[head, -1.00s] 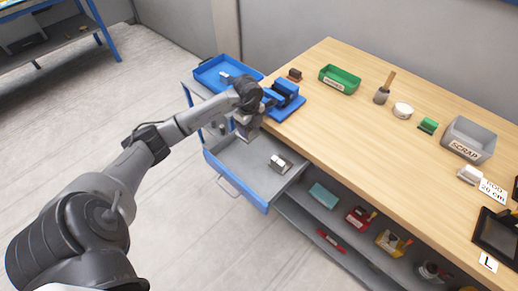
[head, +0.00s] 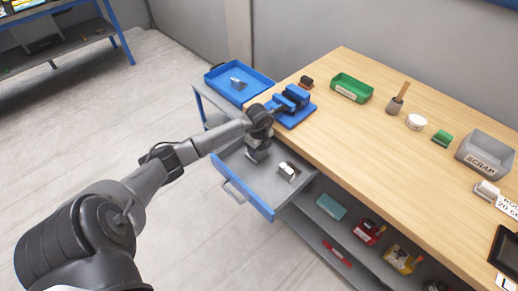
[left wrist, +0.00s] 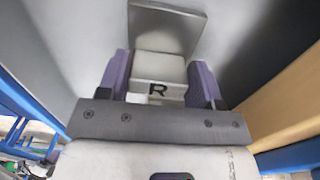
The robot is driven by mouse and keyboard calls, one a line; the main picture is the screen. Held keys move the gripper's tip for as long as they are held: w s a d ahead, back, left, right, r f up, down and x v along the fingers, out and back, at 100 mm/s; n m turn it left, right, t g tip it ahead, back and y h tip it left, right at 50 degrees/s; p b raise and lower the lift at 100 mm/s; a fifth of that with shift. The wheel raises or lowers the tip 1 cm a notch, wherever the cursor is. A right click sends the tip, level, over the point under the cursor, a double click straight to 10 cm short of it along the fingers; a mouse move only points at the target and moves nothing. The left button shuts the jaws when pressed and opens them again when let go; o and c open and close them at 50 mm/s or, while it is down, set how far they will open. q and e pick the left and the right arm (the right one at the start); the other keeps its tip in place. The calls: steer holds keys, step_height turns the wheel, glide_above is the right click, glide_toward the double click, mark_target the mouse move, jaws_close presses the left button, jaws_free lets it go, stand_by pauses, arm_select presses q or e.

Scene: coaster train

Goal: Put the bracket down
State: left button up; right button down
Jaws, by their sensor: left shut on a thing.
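My left gripper (head: 258,156) is over the left part of the open drawer (head: 247,192). In the left wrist view my left gripper (left wrist: 158,82) is shut on a bracket (left wrist: 165,30), a grey metal plate with a pale block marked R between the purple fingers. In the head view the held bracket is mostly hidden by the gripper; whether it touches the drawer floor I cannot tell. A second bracket-like piece (head: 287,171), with a pale block, lies in the drawer to the gripper's right. My right gripper is not in view.
A blue tray (head: 216,84) with a small metal piece (head: 238,83) stands behind the drawer. A blue vise (head: 291,103) sits on the bench corner. A green bin (head: 351,88) and the grey SCRAP bin (head: 486,154) stand on the bench. Shelf items lie below.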

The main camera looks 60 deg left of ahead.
arm_select(q)
steer(key=o, duration=0.9)
steer(key=shift+f, duration=0.15)
steer(key=shift+c, duration=0.2)
steer(key=o, duration=0.5)
steer(key=shift+c, duration=0.2)
